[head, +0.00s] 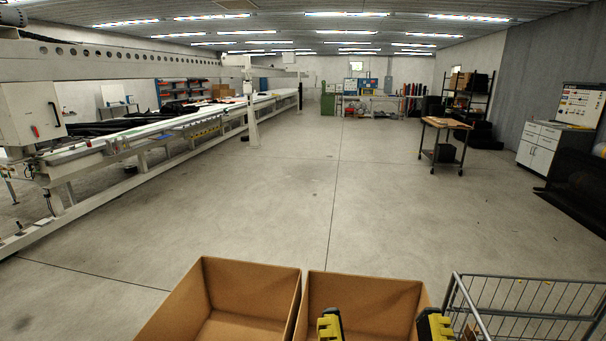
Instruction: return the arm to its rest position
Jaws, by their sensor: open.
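My gripper (383,326) shows at the bottom edge of the head view, with two yellow and black fingertips set wide apart. It is open, and I see nothing held between the fingers. The fingertips appear in front of the right cardboard box (365,290). The rest of my gripper and the arm are below the frame, so the arm's pose is hidden.
A second open cardboard box (250,275) stands left of the first. A grey wire cart (530,290) is at the bottom right. A long white gantry table (170,122) runs along the left. A wheeled wooden-topped table (445,123) stands far right. The middle floor is clear.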

